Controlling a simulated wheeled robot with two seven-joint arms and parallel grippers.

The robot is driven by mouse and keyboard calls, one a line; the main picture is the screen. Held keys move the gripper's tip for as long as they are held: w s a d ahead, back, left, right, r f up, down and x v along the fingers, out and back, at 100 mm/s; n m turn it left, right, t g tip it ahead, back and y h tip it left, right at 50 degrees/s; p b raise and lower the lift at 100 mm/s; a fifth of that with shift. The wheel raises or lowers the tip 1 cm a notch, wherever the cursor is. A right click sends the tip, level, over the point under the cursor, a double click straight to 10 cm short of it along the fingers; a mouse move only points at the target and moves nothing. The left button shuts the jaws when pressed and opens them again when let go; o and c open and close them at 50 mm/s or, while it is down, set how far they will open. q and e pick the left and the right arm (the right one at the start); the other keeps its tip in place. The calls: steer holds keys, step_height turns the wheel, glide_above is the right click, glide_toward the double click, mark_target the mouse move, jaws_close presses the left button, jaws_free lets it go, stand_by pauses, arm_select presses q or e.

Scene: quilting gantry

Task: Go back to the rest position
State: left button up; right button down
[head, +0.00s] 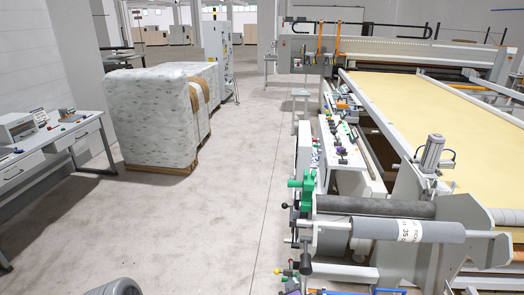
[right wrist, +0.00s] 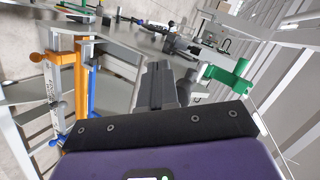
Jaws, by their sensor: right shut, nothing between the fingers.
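The task names no object. My right gripper (right wrist: 157,72) shows in the right wrist view, with its grey and black fingers together and nothing held between them. A purple body with a black band fills the bottom of that view. Beyond the fingers are an orange post (right wrist: 84,95), a blue post (right wrist: 65,100) and a green clamp (right wrist: 228,74). In the head view I cannot pick the right gripper out clearly from the machine parts at the bottom. My left gripper is not seen in either view.
The quilting gantry (head: 455,98) with its yellow bed fills the right. A grey roller (head: 390,229) and a green clamp (head: 302,190) stand close in front. A wrapped stack (head: 155,120) is left of centre; a desk (head: 75,134) stands at far left. The floor between is clear.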

steer(key=s+d+f+n+g+y+b, duration=0.1)
steer(key=s+f+n+g+b, duration=0.15)
steer(key=f, duration=0.95)
steer(key=s+d+f+n+g+y+b, duration=0.1)
steer(key=s+f+n+g, duration=0.25)
steer(key=f, duration=0.95)
steer(key=s+f+n+g+y+b, duration=0.1)
steer(key=s+f+n+g, duration=0.3)
steer(key=s+f, duration=0.8)
steer(key=f+g+b, duration=0.1)
steer(key=g, duration=0.1)
steer(key=shift+s+f+g+y, duration=0.3)
steer(key=shift+s+f+y, duration=0.05)
steer(key=shift+y, duration=0.05)
